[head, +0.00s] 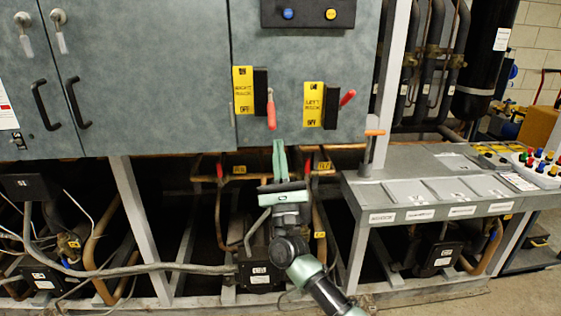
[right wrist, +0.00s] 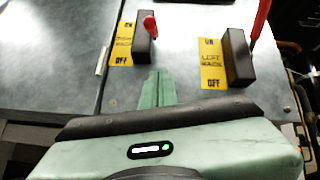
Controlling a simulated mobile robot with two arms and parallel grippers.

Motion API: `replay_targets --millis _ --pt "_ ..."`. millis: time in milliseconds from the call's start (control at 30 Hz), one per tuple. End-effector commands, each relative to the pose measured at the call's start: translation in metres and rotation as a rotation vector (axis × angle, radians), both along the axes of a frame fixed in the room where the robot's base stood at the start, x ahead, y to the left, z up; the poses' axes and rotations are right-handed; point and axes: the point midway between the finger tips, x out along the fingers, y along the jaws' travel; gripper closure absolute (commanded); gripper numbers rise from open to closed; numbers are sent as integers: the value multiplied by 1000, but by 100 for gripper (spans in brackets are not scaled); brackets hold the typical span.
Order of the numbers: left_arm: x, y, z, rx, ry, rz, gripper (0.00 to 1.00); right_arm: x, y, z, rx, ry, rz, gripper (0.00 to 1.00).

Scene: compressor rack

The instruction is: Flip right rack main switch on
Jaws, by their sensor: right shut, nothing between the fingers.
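The right rack switch has a yellow label (head: 243,90), a black box (head: 260,80) and a red handle (head: 271,112) that points down, toward the OFF end. In the right wrist view its red handle (right wrist: 150,26) shows in front of its black box (right wrist: 144,48). The left rack switch (head: 331,106) is to its right, with its red handle (head: 348,97) angled up and right. My right gripper (head: 279,143) is shut and empty, just below the right rack handle and slightly right of it; its fingertips (right wrist: 160,74) appear apart from the handle. My left gripper is out of view.
A grey cabinet (head: 150,80) carries the switches, with a panel with blue and yellow buttons (head: 308,13) above. A grey bench (head: 390,180) with an orange-topped lever (head: 374,133) stands at the right. Pipes and compressors (head: 260,275) fill the space below.

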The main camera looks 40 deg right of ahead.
Motion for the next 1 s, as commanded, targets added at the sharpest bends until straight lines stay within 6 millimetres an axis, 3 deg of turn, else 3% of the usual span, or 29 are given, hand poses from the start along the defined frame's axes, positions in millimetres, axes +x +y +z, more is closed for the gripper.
replay_targets --millis 33,133,333,1000 --pt "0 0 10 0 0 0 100 7 -4 15 -1 -2 -2 100" --pt "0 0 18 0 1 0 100 18 -10 29 0 -2 -1 100" --pt "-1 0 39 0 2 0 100 5 5 48 2 0 0 100" --pt "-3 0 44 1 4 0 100 4 11 54 9 11 1 100"
